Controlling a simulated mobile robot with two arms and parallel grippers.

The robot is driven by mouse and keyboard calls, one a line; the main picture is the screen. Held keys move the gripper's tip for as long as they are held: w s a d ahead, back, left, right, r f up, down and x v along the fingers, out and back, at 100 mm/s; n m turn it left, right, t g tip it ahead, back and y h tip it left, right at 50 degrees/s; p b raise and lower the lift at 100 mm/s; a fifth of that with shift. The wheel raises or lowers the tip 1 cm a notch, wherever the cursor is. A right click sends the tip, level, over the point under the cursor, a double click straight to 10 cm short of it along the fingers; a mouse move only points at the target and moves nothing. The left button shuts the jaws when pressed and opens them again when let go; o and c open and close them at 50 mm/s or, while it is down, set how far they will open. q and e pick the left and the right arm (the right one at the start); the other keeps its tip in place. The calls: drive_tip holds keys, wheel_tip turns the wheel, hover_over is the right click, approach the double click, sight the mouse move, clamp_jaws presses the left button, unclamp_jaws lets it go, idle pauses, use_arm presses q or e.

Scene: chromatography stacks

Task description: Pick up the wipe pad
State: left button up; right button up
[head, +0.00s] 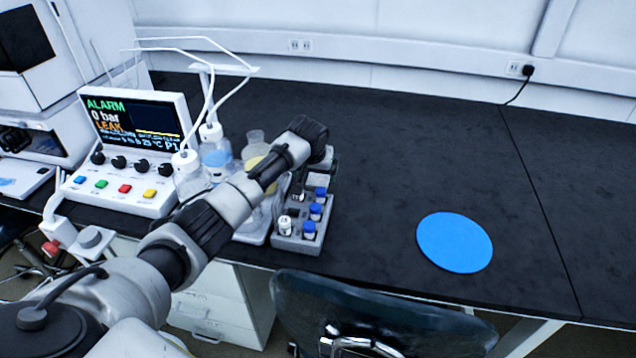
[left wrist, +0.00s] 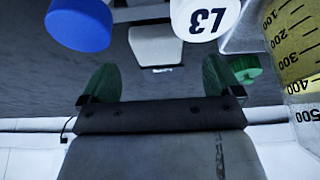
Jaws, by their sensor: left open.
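A pale squarish item (left wrist: 157,45), which may be the wipe pad, shows in the left wrist view against the dark bench, beyond the gap between my fingers. I cannot make it out surely in the head view. My left gripper (left wrist: 160,68) is open, with green fingertips apart and nothing held between them. In the head view my left arm reaches over the vial rack (head: 283,244), and the arm hides the fingers and part of the bench there. My right gripper is not in view.
Blue-capped vials (head: 315,212) and a white-capped vial (head: 285,225) stand in the rack. Bottles with tubing (head: 214,155) stand left of my arm. An alarm console (head: 130,150) is farther left. A flat blue disc (head: 454,242) lies right; bench around it is clear.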

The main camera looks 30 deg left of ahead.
sight(318, 179)
use_arm(q)
drive_tip(key=b+x, duration=0.1)
drive_tip(key=x, duration=0.3)
drive_tip(key=shift+w+d+f, duration=0.1)
drive_tip(key=shift+w, duration=0.15)
drive_tip(key=c, duration=1)
drive_tip(key=shift+r, duration=0.65)
wheel_tip(318, 179, up, 3)
drive_tip(key=shift+r+p, duration=0.15)
drive_tip(key=shift+p, duration=0.2)
drive_tip(key=s+d+r, duration=0.2)
drive_tip(key=s, duration=0.1)
drive_tip(key=s+d+r+p, duration=0.1)
drive_tip(key=s+d+r, duration=0.1)
drive_tip(key=s, duration=0.1)
drive_tip(key=s+d+r, duration=0.2)
drive_tip(key=s, duration=0.2)
drive_tip(key=shift+d+r, duration=0.15)
drive_tip(key=shift+r, duration=0.1)
